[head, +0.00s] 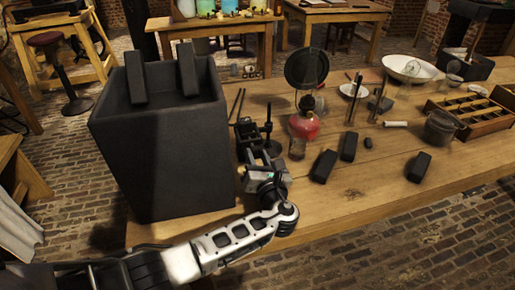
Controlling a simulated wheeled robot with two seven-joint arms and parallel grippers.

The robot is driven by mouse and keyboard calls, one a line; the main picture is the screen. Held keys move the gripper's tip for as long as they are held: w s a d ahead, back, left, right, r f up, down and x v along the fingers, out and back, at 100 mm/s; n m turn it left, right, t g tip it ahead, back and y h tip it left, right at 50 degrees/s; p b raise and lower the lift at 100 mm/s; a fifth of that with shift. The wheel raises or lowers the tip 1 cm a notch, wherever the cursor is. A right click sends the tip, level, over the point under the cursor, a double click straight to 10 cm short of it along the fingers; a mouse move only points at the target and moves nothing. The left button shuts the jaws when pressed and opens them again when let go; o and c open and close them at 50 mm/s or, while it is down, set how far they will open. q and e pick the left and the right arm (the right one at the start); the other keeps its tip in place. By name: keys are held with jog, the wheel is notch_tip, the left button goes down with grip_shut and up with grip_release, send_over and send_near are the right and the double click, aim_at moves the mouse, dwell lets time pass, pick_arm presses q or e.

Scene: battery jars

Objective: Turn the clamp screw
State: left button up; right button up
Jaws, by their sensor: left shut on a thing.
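A small dark clamp (246,129) with an upright rod stands on the wooden table, just right of the large black box. My left arm comes in from the lower left. My left gripper (257,160) is at the near side of the clamp and shut on its screw. The screw itself is hidden by the fingers and too small to make out. My right gripper is not in view.
The tall black box (165,150) stands close on the left of my left gripper. A red oil lamp (303,124) stands close on the right. Black blocks (324,166) lie farther right. The table's front right (375,195) is mostly bare.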

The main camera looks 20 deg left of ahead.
pick_arm(q)
jog(key=shift+m+p, duration=0.45)
jog(key=shift+m, duration=0.15)
jog(key=o, duration=1)
jog(key=v, duration=1.6)
